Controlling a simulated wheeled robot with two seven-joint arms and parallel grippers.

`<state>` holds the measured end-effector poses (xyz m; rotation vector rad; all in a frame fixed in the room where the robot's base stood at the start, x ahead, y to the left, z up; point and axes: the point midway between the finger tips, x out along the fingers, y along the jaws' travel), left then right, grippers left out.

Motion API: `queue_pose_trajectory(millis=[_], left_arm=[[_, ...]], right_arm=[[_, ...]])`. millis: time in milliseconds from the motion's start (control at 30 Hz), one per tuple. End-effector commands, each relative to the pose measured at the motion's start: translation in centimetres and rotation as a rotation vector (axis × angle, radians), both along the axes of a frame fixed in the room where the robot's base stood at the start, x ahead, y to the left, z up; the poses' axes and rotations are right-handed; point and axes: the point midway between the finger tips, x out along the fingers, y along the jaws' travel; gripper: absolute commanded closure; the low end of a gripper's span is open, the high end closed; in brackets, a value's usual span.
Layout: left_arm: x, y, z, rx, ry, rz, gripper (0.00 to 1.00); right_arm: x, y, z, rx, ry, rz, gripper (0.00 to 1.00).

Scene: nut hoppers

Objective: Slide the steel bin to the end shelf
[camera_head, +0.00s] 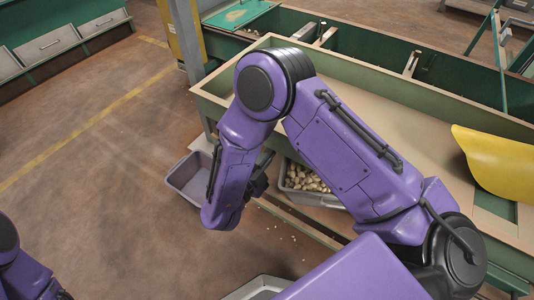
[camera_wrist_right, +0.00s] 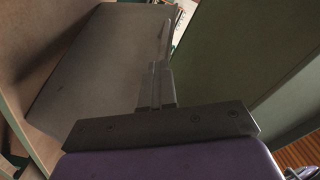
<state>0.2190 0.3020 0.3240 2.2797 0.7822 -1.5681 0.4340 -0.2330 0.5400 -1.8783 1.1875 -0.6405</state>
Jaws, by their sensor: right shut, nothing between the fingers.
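An empty grey bin (camera_head: 186,184) sits low at the left end of the long hopper, partly behind my right arm. A second grey bin (camera_head: 325,197) full of nuts stands to its right, under the hopper edge. A shiny metal bin (camera_head: 258,290) is cut off at the bottom edge. I cannot tell for sure which is the steel bin. My right gripper (camera_head: 262,172) is between the two grey bins in the picture, mostly hidden by my forearm. In the right wrist view its fingers (camera_wrist_right: 160,72) are together and empty, beside a flat grey panel (camera_wrist_right: 88,72).
The long green hopper (camera_head: 228,106) runs across the right side, with a yellow scoop-like piece (camera_head: 498,160) on it. Loose nuts lie on the floor. Green cabinets (camera_head: 58,42) stand at upper left. The floor (camera_head: 95,150) at left is clear.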

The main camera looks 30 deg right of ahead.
Motion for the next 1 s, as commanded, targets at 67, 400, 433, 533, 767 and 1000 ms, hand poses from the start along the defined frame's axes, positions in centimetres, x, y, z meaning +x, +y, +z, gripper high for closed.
queue_pose_trajectory(millis=[67,400,433,533,767,1000], left_arm=[[0.0,0.0,0.0,0.0,0.0,0.0,1.0],[0.0,0.0,0.1,0.0,0.0,0.0,1.0],[0.0,0.0,0.1,0.0,0.0,0.0,1.0],[0.0,0.0,0.1,0.0,0.0,0.0,1.0],[0.0,0.0,0.3,0.0,0.0,0.0,1.0],[0.0,0.0,1.1,0.0,0.0,0.0,1.0]], right_arm=[[0.0,-0.2,0.1,-0.001,-0.003,-0.003,1.0],[-0.2,-0.5,0.1,-0.003,-0.003,-0.014,0.73],[-0.2,-0.5,0.1,-0.003,-0.003,-0.013,0.73],[-0.1,-0.4,0.1,-0.002,-0.003,-0.01,0.73],[-0.4,0.8,0.2,-0.003,-0.003,-0.002,0.73],[-2.7,5.5,0.3,-0.003,-0.002,-0.004,0.73]])
